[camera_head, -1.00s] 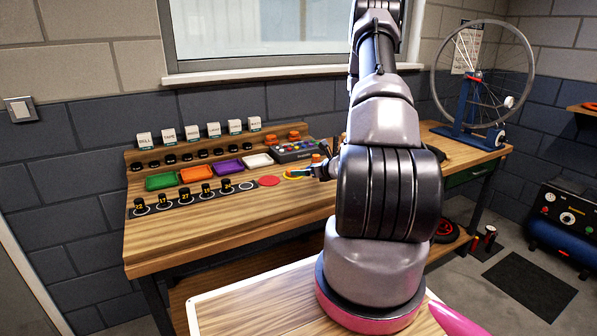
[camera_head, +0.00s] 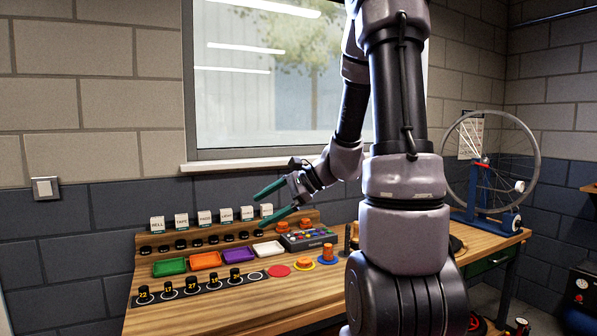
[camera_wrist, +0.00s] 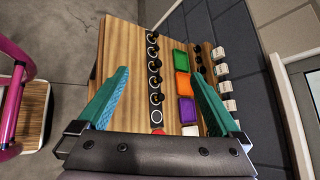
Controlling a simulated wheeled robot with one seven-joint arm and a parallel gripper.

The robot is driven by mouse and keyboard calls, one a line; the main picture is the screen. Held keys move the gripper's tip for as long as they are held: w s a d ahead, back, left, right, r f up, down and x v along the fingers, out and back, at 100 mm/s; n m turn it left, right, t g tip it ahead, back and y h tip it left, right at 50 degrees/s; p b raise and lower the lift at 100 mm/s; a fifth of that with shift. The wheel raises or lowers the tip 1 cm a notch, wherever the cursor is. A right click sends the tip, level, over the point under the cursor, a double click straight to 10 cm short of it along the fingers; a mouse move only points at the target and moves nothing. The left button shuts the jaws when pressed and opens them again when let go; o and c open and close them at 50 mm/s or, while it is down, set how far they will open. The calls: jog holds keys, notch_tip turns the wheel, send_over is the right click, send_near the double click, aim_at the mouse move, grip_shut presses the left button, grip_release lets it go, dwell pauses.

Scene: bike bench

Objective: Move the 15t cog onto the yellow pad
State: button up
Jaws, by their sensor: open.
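The yellow pad (camera_head: 303,267) lies right of the red pad (camera_head: 279,272), with an orange piece (camera_head: 303,259) standing on it. Several dark cogs (camera_head: 190,285) stand in a numbered row on a black strip; they also show in the wrist view (camera_wrist: 154,66). The numbers are small, and I cannot tell surely which cog is the 15t or whether the orange piece belongs to it. The strip's right-end ring (camera_head: 257,275) is empty. My gripper (camera_head: 260,212) is open and empty, raised above the bench; its teal fingers (camera_wrist: 158,75) are spread apart in the wrist view.
Green, orange, purple and white trays (camera_head: 205,260) lie behind the strip. A shelf with white label cards (camera_head: 204,216) is at the back. A blue pad (camera_head: 328,260) with an orange piece and a dark upright post (camera_head: 348,237) stand to the right. The front wood is clear.

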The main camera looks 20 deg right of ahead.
jog(key=s+d+r+n+h, duration=0.1)
jog(key=s+r+n+h, duration=0.3)
jog(key=s+r+n, duration=0.2)
jog(key=s+r+n+t+h, duration=0.1)
jog(key=s+r+n+h, duration=0.3)
jog(key=s, duration=0.6)
notch_tip(320, 180, up, 2)
jog(key=shift+s+d+r+n+t, duration=0.1)
jog(key=shift+s+d+n+t, duration=0.25)
jog(key=shift+n, duration=0.85)
